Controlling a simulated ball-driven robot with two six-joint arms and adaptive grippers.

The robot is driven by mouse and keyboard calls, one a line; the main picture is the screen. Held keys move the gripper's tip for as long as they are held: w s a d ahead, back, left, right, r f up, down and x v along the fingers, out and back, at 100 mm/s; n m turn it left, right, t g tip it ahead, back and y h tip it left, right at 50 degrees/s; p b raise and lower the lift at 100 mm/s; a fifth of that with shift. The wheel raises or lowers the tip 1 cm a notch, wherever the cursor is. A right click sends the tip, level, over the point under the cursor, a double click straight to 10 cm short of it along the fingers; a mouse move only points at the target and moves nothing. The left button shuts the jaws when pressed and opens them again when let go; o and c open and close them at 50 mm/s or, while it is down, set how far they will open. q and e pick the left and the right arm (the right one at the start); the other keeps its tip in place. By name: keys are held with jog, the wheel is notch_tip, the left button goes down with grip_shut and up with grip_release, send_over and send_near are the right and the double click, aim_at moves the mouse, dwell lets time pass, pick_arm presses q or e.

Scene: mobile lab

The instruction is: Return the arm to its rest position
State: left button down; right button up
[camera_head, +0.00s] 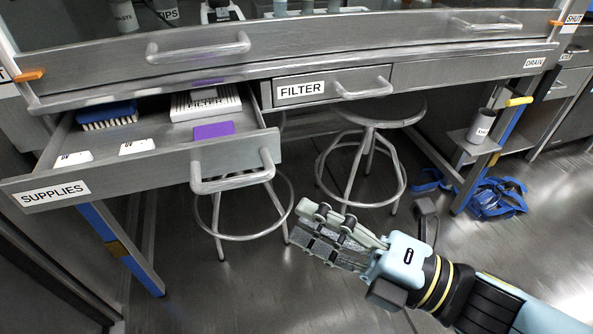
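My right arm comes in from the lower right. Its pale blue and grey gripper (298,226) points left, in front of the bench and over the dark floor. Its two fingers lie close together in this view, and I cannot tell whether they are shut or a little apart. I see nothing held in them. The gripper appears clear of the drawers and stools. My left arm and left gripper are not in view.
The open supplies drawer (140,180) juts out at the left, holding a blue brush (107,114), a filter box (205,103) and a purple item (213,130). The filter drawer (330,87) looks shut. Two metal stools (375,112) stand under the bench. Blue straps (497,198) lie on the floor.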

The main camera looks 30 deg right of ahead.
jog(key=w+d+f+m+h+p, duration=0.1)
jog(key=w+d+f+m+h, duration=0.1)
jog(key=f, duration=0.3)
jog(key=w+d+f+m+h+p, duration=0.1)
jog(key=w+d+f+m+h, duration=0.1)
jog(key=f+m, duration=0.15)
jog(key=s+d+f+m+g+h+p, duration=0.1)
jog(key=s+d+f+m+g+h, duration=0.2)
jog(key=f, duration=0.7)
jog(key=s+d+f+m+g+h, duration=0.25)
jog(key=s+f+m, duration=0.2)
jog(key=f, duration=0.45)
jog(key=s+d+f+m+g, duration=0.1)
jog(key=s+f+m+g, duration=0.2)
jog(key=s, duration=0.6)
jog(key=s+d+f+m+g, duration=0.1)
jog(key=s+f+m+g, duration=0.3)
jog(key=s, duration=0.4)
jog(key=s+d+f+m+g+h, duration=0.1)
jog(key=s+d+f+m+g, duration=0.1)
jog(key=s+f+m+g, duration=0.2)
jog(key=s+f+m, duration=0.1)
jog(key=s+f, duration=0.2)
jog(key=s, duration=0.2)
jog(key=shift+s, duration=0.3)
